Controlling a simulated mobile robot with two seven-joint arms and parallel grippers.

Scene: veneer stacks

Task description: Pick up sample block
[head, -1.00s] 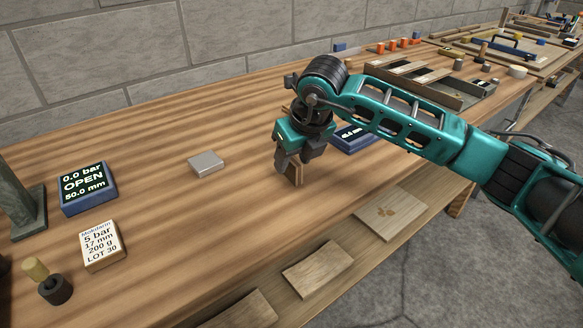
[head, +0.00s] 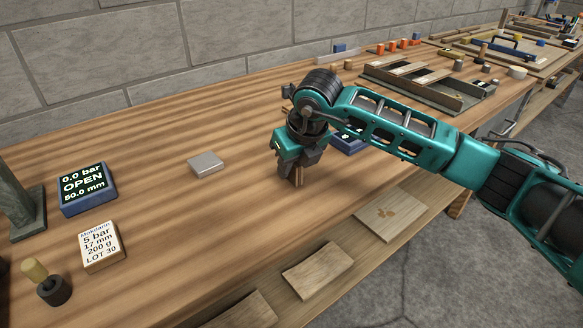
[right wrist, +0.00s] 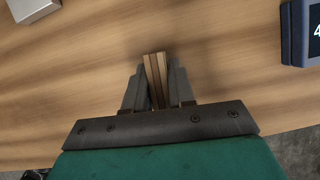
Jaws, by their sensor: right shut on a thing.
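The sample block appears to be the small, upright, striped wooden piece (right wrist: 155,78) between my right fingers in the right wrist view. My right gripper (head: 291,173) is shut on it, with one finger on each side. In the head view only a narrow part of the block (head: 299,177) shows beside the fingers, low over the bench near its front edge. I cannot tell whether it touches the bench top. My left gripper is not in view.
A grey metal plate (head: 206,164) lies left of the gripper. A blue display (head: 349,143) stands close behind it on the right. A display reading OPEN (head: 87,188) and a labelled block (head: 102,246) are at left. Bench top between is clear; wood sheets (head: 318,270) lie below its front edge.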

